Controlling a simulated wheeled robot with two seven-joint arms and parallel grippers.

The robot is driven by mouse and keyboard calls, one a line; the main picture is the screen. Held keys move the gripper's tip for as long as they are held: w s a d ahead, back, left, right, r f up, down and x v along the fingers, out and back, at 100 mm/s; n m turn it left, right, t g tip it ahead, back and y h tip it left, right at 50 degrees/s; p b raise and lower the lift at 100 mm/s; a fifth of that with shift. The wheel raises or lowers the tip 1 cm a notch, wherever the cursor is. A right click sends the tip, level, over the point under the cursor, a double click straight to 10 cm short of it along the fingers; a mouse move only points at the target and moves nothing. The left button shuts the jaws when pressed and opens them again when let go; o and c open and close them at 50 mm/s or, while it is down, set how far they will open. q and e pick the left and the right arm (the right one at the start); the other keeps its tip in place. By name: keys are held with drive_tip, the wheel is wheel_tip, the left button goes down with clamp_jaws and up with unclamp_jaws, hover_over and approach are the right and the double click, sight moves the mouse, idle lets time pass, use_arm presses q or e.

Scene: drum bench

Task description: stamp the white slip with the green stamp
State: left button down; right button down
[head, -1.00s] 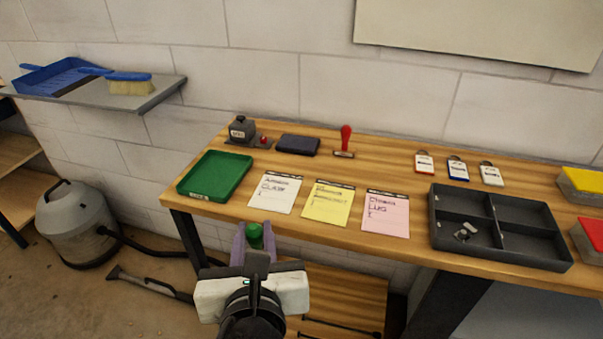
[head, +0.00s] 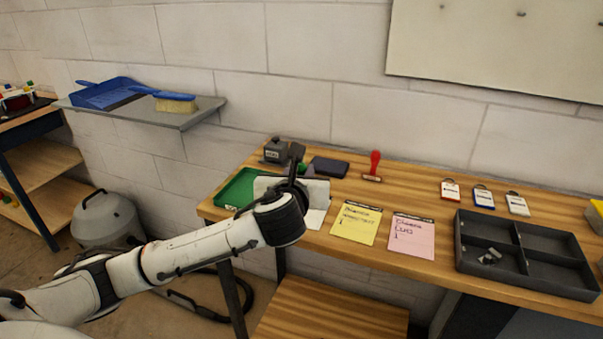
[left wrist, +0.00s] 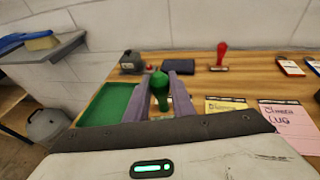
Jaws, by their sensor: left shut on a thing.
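The green stamp (left wrist: 158,82) is held between the two purple fingers of my left gripper (left wrist: 162,88) in the left wrist view, its green knob up. In the head view my left gripper (head: 298,170) is over the back left of the bench, beside the green tray, and mostly hides the stamp. The white slip (head: 314,219) is largely covered by the gripper; only its lower right part shows. I cannot tell how high the stamp is above the bench. My right gripper is out of view.
The green tray (head: 238,188) is left of the slip. A dark pad (head: 329,167) and a red stamp (head: 374,166) stand behind. Yellow (head: 356,223) and pink (head: 411,235) slips lie to the right, then a grey divided tray (head: 468,262).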

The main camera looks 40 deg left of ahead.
use_arm(q)
drive_tip(key=shift+f, duration=1.15)
wheel_tip(320, 180, down, 4)
drive_tip(key=b, duration=0.3)
drive_tip(key=shift+r, duration=0.25)
drive_tip(key=shift+s+d+f, duration=0.1)
drive_tip(key=shift+f, duration=0.65)
idle(0.4)
drive_tip(key=shift+r, duration=0.1)
drive_tip(key=shift+r+p, duration=0.6)
drive_tip(key=shift+p, duration=0.4)
